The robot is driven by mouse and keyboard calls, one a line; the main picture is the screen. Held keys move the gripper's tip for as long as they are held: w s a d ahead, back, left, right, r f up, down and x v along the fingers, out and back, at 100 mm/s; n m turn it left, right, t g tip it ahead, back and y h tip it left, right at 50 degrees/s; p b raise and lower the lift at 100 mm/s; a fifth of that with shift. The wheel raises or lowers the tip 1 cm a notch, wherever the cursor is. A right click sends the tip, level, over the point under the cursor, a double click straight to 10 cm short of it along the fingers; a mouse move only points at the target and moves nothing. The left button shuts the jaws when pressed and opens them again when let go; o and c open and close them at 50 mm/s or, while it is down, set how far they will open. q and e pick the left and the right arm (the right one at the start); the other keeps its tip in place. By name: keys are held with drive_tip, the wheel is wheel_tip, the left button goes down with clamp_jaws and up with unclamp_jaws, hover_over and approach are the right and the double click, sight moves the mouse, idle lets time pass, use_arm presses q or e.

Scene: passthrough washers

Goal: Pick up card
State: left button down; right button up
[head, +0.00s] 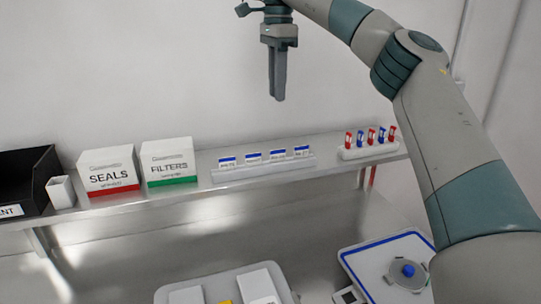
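Several small white cards with blue top bands stand upright in a row in a white holder (262,170) on the metal shelf; these include the leftmost card (228,163) and the rightmost card (301,153). Their print is too small to read. My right gripper (278,98) points down, well above the card row and apart from it. Its fingers appear close together from this angle, and I cannot tell whether there is a gap between them. No card shows in it. My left gripper is not in view.
On the shelf (215,197) stand a SEALS box (107,172), a FILTERS box (168,165), a white cup (61,192), a black bin (22,178) and a rack (368,150) of red and blue items. Below are a grey tray (228,281) and a blue-edged board (365,262).

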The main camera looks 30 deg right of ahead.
drive_tip(key=f, duration=0.7)
drive_tip(key=f+p, duration=0.1)
drive_tip(key=f, duration=0.3)
drive_tip(key=shift+s+d+f, duration=0.1)
drive_tip(key=shift+s+f, duration=0.15)
drive_tip(key=shift+f, duration=0.05)
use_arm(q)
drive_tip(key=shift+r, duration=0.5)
use_arm(e)
drive_tip(key=shift+f, duration=0.2)
